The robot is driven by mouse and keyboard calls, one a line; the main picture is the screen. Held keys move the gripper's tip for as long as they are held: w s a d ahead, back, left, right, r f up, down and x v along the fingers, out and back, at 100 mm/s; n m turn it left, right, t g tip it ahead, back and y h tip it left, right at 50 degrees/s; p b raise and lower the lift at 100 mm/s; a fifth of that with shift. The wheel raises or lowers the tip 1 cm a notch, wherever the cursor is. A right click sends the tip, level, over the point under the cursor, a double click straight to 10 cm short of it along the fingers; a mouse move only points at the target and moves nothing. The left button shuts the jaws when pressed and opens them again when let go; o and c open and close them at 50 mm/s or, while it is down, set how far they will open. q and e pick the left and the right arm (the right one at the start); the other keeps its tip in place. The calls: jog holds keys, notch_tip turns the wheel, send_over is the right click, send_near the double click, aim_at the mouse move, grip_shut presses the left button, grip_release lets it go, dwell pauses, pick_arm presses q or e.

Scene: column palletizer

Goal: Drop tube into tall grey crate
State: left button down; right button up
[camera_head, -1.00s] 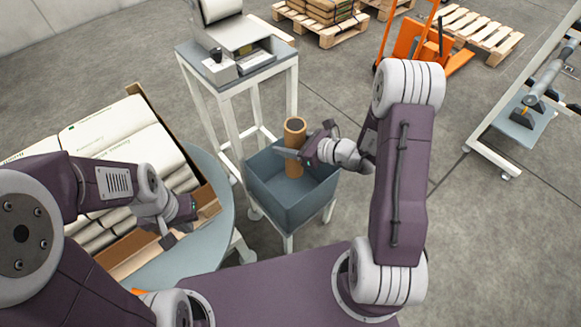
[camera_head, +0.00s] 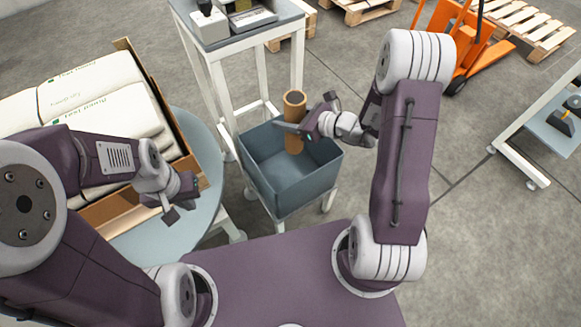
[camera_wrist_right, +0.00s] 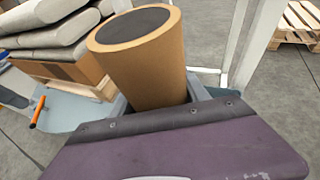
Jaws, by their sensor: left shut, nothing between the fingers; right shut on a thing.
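The tube (camera_head: 294,122) is brown cardboard with a dark top end and stands about upright. My right gripper (camera_head: 296,128) is shut on it and holds it over the grey crate (camera_head: 278,190), near the back of its opening. The tube's lower end seems to reach into the crate's opening; its exact height above the floor cannot be told. In the right wrist view the tube (camera_wrist_right: 150,75) fills the middle and hides most of the crate. My left gripper (camera_head: 172,208) is shut and empty, over the round table beside the box.
A cardboard box (camera_head: 190,170) with several white bags (camera_head: 95,85) sits on the round table (camera_head: 205,210) at left. A white stand (camera_head: 215,80) with equipment is behind the crate. An orange pallet truck (camera_head: 465,45) and pallets are at the back. Floor right of the crate is clear.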

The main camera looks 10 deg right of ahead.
notch_tip(320, 180, down, 5)
jog(key=b, duration=0.3)
jog(key=shift+f+b, duration=0.2)
jog(key=shift+b, duration=0.15)
jog(key=shift+r, duration=0.1)
jog(key=o, duration=1.5)
jog(key=p+v, duration=0.3)
jog(key=v, duration=0.6)
jog(key=shift+a, duration=0.1)
